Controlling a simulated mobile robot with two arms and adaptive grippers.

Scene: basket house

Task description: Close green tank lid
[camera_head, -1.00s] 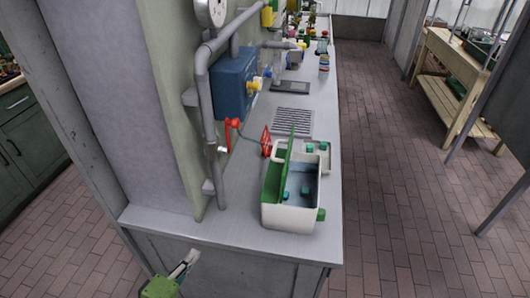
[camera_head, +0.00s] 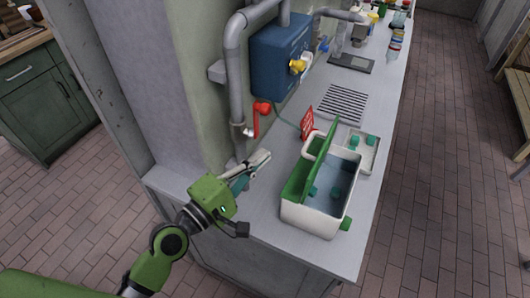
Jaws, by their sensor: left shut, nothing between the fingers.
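The tank (camera_head: 310,219) is a white box with green parts, standing near the front end of the grey counter. Its green lid (camera_head: 319,160) is open and stands up steeply along the tank's left side. Several teal pieces show inside the tank, over a bluish floor. My left gripper (camera_head: 264,157) is shut and empty, its fingers over the counter's left edge by the grey pipe. It is left of the tank and lid, apart from both. My right gripper is out of view.
A grey pipe (camera_head: 234,95), a blue box (camera_head: 279,58) and a red handle (camera_head: 261,108) are on the wall behind my left gripper. A red sign (camera_head: 307,123) and a small white tray (camera_head: 369,158) stand behind the tank. Bare counter lies in front.

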